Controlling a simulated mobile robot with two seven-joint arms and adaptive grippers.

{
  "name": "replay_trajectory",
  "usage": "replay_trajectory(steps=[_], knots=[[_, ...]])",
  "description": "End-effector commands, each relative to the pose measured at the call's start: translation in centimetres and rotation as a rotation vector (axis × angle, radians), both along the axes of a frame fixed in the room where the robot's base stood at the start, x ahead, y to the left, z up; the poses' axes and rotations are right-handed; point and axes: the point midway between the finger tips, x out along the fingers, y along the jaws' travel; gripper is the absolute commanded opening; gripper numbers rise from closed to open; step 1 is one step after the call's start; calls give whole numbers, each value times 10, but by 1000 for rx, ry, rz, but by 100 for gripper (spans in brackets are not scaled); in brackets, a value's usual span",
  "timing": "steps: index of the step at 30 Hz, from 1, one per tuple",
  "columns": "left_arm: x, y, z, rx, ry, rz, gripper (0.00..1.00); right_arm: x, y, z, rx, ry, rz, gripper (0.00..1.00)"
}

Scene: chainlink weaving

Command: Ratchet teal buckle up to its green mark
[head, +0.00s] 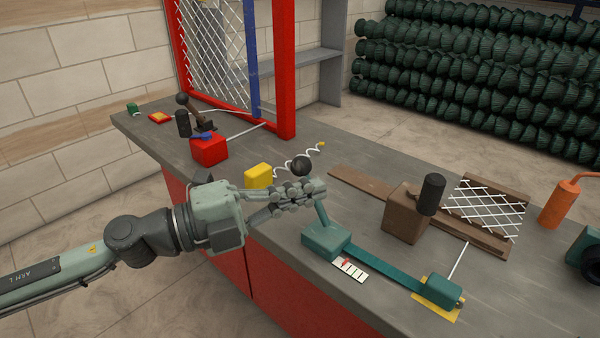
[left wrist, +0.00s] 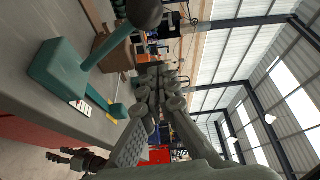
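The teal buckle (head: 326,241) sits near the front edge of the bench, with a teal lever (head: 323,210) rising to a dark ball knob (head: 301,167). The buckle (left wrist: 62,70) and knob (left wrist: 143,12) also show in the left wrist view. A teal strap (head: 385,266) runs right to a teal block (head: 442,289) on a yellow plate. A white scale (head: 350,269) with a red pointer lies beside the buckle; I cannot make out a green mark. My left gripper (head: 312,188) has its fingertips together beside the lever, below the knob, holding nothing visible. Contact is unclear.
A brown block (head: 404,214) with a black knob and a wooden frame with white mesh (head: 487,207) stand behind the strap. A yellow block (head: 258,176) and red block (head: 208,150) lie left. A dark shape, perhaps my right gripper (left wrist: 72,158), is low in the left wrist view.

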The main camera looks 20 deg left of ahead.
Motion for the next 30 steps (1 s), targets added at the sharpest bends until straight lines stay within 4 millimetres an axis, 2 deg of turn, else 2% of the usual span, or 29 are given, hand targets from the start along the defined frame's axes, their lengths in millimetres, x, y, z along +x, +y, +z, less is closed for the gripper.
replay_trajectory(steps=[9,18,30], knots=[[16,-11,1,1,-2,2,0,-4,1,-21,10,10,-1,49],[28,16,-3,0,0,2,0,-1,0,-6,3,3,-1,49],[31,22,-3,1,1,0,0,-1,1,-1,2,2,0,49]])
